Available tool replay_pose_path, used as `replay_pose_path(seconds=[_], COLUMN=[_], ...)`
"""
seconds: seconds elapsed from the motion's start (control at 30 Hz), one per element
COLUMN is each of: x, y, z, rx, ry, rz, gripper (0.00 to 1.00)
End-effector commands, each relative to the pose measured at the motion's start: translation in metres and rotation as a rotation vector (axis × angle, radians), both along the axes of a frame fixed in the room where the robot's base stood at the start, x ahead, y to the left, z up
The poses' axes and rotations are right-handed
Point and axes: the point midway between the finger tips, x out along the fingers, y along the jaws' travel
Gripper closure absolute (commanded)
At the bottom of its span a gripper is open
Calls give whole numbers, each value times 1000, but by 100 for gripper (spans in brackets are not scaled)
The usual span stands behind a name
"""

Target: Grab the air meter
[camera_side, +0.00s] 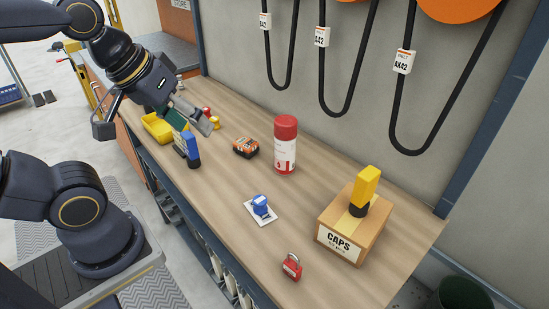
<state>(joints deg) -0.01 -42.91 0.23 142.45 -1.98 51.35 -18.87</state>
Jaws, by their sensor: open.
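No label marks the air meter. Two upright handheld devices have a similar shape, and I cannot tell which one is the meter. A blue one with a dark base (188,147) stands on the bench beside the yellow bin. A yellow one with a black base (364,190) stands on top of the cardboard CAPS box (338,244) at the right. My gripper (193,121) is open and tilted down over the far left part of the bench. It is just above and behind the blue device in the picture and hides some of that area. Contact cannot be judged.
On the wooden bench (225,190) are a yellow bin (155,128), an orange-black item (245,147), a tall red-white can (285,150), a blue item on a white card (260,206) and a red padlock (292,267). Belts (322,70) hang on the wall behind.

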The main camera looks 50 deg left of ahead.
Motion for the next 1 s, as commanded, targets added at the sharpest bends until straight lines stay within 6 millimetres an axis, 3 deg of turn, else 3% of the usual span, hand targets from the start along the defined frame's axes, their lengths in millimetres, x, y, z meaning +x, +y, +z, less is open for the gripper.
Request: replay_pose_path(seconds=[0.13,0.23,0.37,0.4,0.5,0.6,0.67,0.83,1.0], x=[24,46,69,70,57,35,25,24,39], y=[9,39,116,146,208,245,255,259,259], z=[13,14,3,-5,-26,-45,-53,-70,-107], rx=[-364,-638,-987,-1077,-1202,-1214,-1210,-1211,-1206], ry=[32,81,118,114,90,74,72,72,76], rz=[536,1021,1741,1949,2295,2447,2496,2522,2522], gripper=[38,38,38,38,38,38,38,38,38])
